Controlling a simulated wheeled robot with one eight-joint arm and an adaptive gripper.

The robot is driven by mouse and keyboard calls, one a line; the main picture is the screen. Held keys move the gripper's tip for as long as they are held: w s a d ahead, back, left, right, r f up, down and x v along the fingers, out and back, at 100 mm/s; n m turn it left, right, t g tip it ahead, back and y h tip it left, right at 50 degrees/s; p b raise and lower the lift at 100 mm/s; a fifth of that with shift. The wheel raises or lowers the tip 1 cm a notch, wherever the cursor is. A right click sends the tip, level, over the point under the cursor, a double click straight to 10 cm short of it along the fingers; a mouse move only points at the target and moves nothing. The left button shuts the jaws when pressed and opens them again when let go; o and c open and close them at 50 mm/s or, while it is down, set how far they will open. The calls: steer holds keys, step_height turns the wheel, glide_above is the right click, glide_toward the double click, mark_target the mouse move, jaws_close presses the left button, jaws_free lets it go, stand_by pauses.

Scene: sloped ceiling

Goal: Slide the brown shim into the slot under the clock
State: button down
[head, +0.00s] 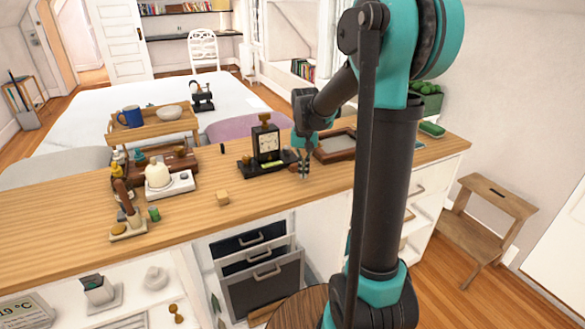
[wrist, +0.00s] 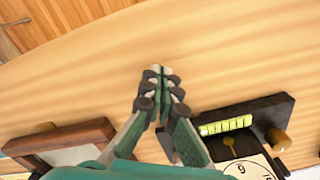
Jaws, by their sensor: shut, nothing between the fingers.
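The clock (head: 266,142), with a pale face, stands on a dark base on the wooden counter. In the wrist view part of its face (wrist: 250,168) shows at the lower right, with the dark base (wrist: 262,112) and a yellow-green level vial (wrist: 226,127). My gripper (head: 304,175) is just right of the base in the head view; its fingertips (wrist: 160,74) are together and empty over bare counter. A small brown piece (wrist: 278,138) shows by the base, but I cannot tell if it is the shim. The slot cannot be made out.
A brown framed tray (head: 336,146) lies right of my gripper. Farther left are a white scale-like stand (head: 168,186) and a wooden tool holder (head: 128,230). Counter in front of the clock is clear.

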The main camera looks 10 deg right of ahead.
steer(key=shift+f, duration=0.25)
steer(key=shift+f, duration=0.75)
steer(key=shift+s+f, duration=0.25)
steer(key=shift+f, duration=0.05)
steer(key=shift+r, duration=0.2)
steer(key=shift+r, duration=0.15)
steer(key=shift+s+d+r, duration=0.15)
steer(key=shift+s+r, duration=0.2)
steer(key=shift+r, duration=0.65)
steer(key=shift+s+d+r, duration=0.15)
steer(key=shift+s+r, duration=0.25)
steer(key=shift+r, duration=0.65)
steer(key=shift+s+d+r, duration=0.15)
steer(key=shift+s+r, duration=0.2)
steer(key=shift+r, duration=0.65)
steer(key=shift+s, duration=0.1)
